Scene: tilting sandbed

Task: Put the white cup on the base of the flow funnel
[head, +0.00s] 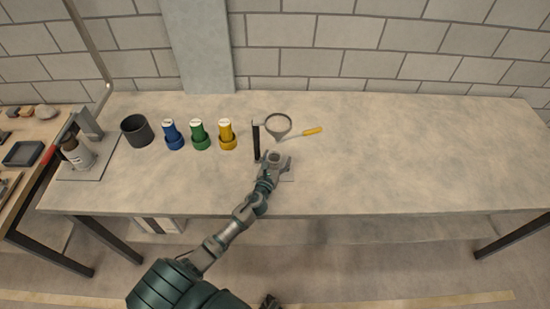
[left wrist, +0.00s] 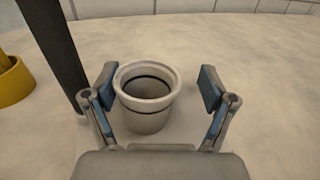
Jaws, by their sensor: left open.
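The white cup (head: 274,157) stands upright at the flow funnel's stand; in the left wrist view (left wrist: 146,110) it is empty inside, with a dark line around its inner wall. My left gripper (head: 276,163) is open, with one finger on each side of the cup. In the left wrist view (left wrist: 155,95) gaps show between the fingers and the cup. The funnel ring (head: 278,125) sits above and behind the cup, beside its black post (head: 256,143). The pale base (head: 287,178) shows partly beside the gripper; the cup's contact with it is partly hidden.
A yellow-handled tool (head: 312,131) lies by the funnel. Yellow (head: 227,135), green (head: 200,136) and blue (head: 173,136) bottles and a dark pot (head: 137,131) stand left. The table's right half is clear. A small dark part shows at the bottom edge, unclear.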

